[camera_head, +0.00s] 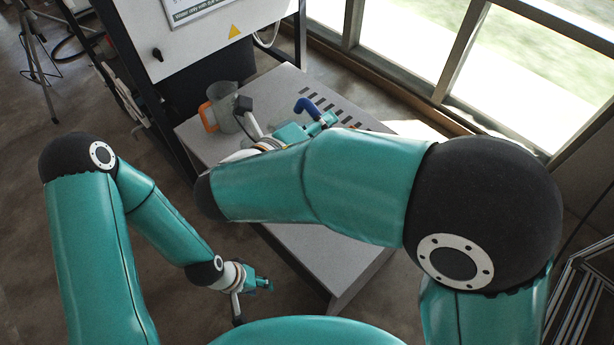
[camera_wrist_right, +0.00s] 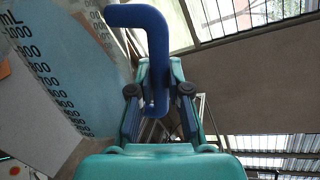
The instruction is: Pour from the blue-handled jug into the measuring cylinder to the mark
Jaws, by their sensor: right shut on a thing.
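My right gripper (camera_head: 326,122) is shut on the blue handle of the jug (camera_head: 306,105). In the right wrist view the bent blue handle (camera_wrist_right: 150,50) runs down between the two fingers of this gripper (camera_wrist_right: 160,105). A clear wall with a dark mL scale (camera_wrist_right: 58,80) fills the left of that view, with a bluish tint behind the marks. In the head view my right arm hides most of the jug, and I cannot tell whether it is raised. I cannot make out the measuring cylinder. My left gripper (camera_head: 262,286) hangs low beside the table, apart from the jug.
A grey translucent jug with an orange handle (camera_head: 209,116) stands at the table's far left. The light table (camera_head: 330,270) has a row of dark slots at its back right. A white cabinet (camera_head: 205,40) rises behind it, and windows run along the right. Floor is open at left.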

